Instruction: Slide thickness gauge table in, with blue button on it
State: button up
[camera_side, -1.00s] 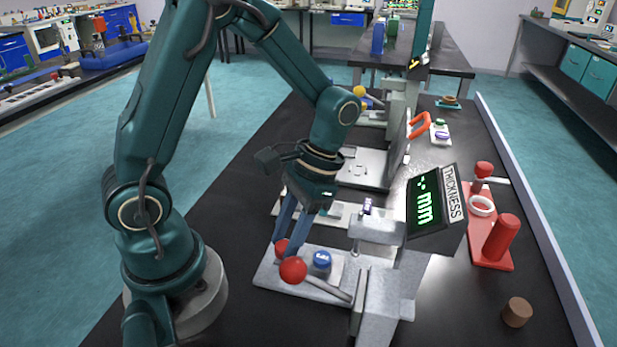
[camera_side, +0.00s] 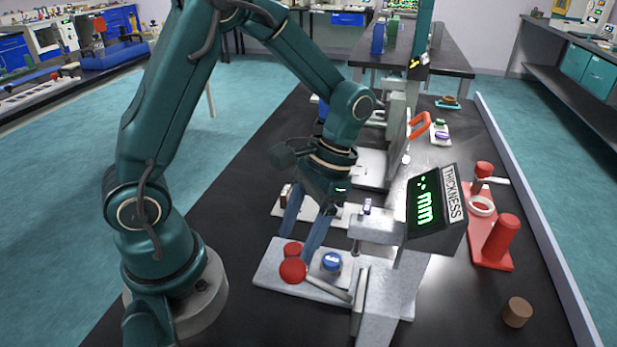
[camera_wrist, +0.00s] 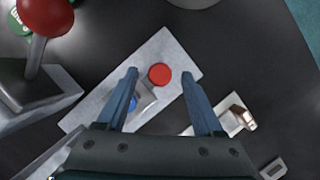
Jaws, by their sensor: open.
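The thickness gauge (camera_side: 385,275) stands on the bench with its grey base plate (camera_side: 268,272) reaching left. A red knob (camera_side: 292,249) sits at the table's outer end. My gripper (camera_side: 295,245) is open, its blue fingers pointing down above the knob area, one at each side. In the wrist view the red knob (camera_wrist: 160,73) is between the fingertips, apart from both, and the blue button (camera_wrist: 133,103) is partly hidden by the left finger.
A lever with a red ball (camera_side: 293,270) sticks out in front of the knob. The ball also shows at the wrist view's upper left (camera_wrist: 45,17). Another instrument's pale base (camera_side: 275,208) lies behind. A red stand (camera_side: 490,245) and brown cylinder (camera_side: 517,312) are right.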

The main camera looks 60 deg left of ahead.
jog(key=v, duration=0.4)
jog(key=shift+r, duration=0.1)
